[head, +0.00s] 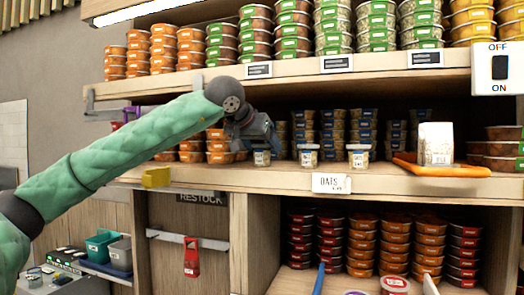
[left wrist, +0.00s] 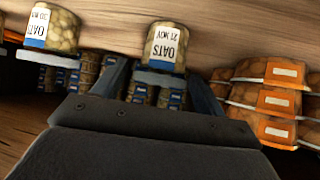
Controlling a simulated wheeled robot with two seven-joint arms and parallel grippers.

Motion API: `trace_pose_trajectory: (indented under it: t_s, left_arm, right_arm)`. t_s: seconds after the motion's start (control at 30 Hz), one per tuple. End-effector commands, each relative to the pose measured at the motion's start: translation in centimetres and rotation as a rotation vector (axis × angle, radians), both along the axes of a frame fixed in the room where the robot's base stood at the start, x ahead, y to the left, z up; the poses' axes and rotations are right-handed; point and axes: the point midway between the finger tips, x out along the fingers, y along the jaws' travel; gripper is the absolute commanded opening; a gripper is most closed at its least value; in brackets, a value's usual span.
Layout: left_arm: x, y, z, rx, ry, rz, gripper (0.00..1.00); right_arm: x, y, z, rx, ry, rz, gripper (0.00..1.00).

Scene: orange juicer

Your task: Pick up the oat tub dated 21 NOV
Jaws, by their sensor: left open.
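The oat tub dated 21 NOV (left wrist: 166,46) is a small clear tub with a white and blue label, upside down in the left wrist view. In the head view it is the leftmost front tub (head: 262,158) on the middle shelf, partly hidden by my gripper. My left gripper (head: 260,143) is open and empty, close in front of and above it. In the left wrist view the fingers (left wrist: 160,88) point toward the tub, one on each side; I cannot tell if they touch it. Another oat tub, its date reading 30 and a cut-off month (left wrist: 52,30), stands beside it. My right gripper is not in view.
A third front tub (head: 358,156) stands farther right, near an orange tray (head: 460,170) with a clear pack. Stacked blue-labelled tubs stand behind. An OATS tag (head: 331,184) hangs on the shelf edge.

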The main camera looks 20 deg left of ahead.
Motion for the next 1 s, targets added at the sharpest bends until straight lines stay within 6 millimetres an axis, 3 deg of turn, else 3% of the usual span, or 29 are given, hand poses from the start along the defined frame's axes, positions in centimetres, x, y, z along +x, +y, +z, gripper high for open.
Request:
trace_pose_trajectory:
  t_s: [0.33, 0.57, 1.0]
  left_arm:
    - [0.31, -0.08, -0.24, 0.000, -0.001, 0.000, 0.72]
    - [0.30, -0.08, -0.24, 0.000, 0.000, 0.000, 0.30]
    - [0.29, -0.17, 0.30, -0.001, -0.002, -0.001, 0.30]
  right_arm:
    - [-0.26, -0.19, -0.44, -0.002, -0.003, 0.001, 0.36]
    - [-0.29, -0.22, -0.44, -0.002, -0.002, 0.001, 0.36]
    - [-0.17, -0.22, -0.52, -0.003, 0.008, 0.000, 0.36]
